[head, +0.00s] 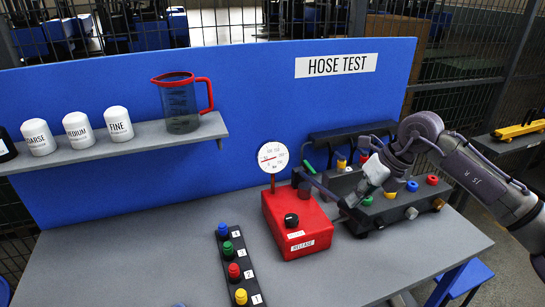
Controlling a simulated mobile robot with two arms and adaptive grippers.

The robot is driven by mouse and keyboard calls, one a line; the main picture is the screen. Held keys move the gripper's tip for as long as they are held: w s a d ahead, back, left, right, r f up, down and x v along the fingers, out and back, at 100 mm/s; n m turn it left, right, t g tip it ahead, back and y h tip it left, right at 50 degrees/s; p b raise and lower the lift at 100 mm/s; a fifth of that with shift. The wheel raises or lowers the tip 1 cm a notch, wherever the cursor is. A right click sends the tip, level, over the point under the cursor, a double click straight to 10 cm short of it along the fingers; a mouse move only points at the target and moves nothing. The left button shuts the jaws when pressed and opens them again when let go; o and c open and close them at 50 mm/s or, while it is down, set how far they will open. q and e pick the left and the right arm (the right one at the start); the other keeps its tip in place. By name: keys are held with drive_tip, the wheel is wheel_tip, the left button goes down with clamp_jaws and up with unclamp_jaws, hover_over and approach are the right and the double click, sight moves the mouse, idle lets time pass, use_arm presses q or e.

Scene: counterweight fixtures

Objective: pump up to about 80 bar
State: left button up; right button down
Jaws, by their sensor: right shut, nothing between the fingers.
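The red hand pump (298,222) stands on the grey bench, with a black round knob and a RELEASE label on its top. A round white pressure gauge (272,157) rises on a red stem at its back left. Its numbers and needle are too small to read surely. A dark pump lever (318,186) runs from the pump's back right toward my right gripper (350,202). The gripper is shut and empty at the lever's end, right of the pump; whether it touches the lever I cannot tell. My left gripper is out of view.
A dark fixture (372,221) with coloured knobs stands under my right arm. A black strip (239,267) with numbered coloured knobs lies left of the pump. A shelf (170,138) holds white canisters and a jug (182,108). The bench's front left is clear.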

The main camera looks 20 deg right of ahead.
sight(354, 210)
drive_tip(key=shift+f+b, duration=4.65)
drive_tip(key=shift+f, duration=1.55)
wheel_tip(354, 210, up, 13)
drive_tip(key=p, duration=0.9)
drive_tip(key=shift+f, duration=0.3)
drive_tip(key=shift+s+f+b, duration=0.1)
drive_tip(key=shift+f+b, duration=1.4)
drive_tip(key=shift+f, duration=0.45)
wheel_tip(354, 210, up, 4)
drive_tip(key=p, duration=0.3)
drive_tip(key=shift+f, duration=0.1)
